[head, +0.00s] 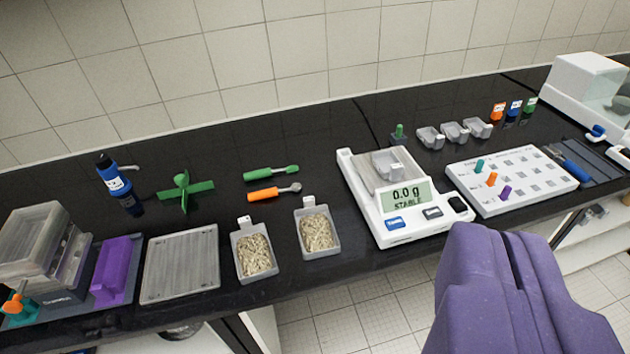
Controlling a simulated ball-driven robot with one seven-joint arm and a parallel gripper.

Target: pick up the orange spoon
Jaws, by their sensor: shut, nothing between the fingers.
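The orange spoon (265,194) lies flat on the black bench top in the middle of the head view. Its orange handle points left and its small grey bowl points right. A green spoon (269,173) lies just behind it, roughly parallel. My gripper (512,250) is the purple shape at the lower right, in front of the bench. It is shut, with a thin dark seam between its fingers and nothing held. It is well to the right of the orange spoon and apart from it.
Two trays of grain (253,254) stand in front of the spoons. A balance (407,228) reading 0.0 g stands to their right, and a green cross-shaped stand (184,190) to their left. A peg board (538,197) is behind my gripper. The bench is clear right around the spoons.

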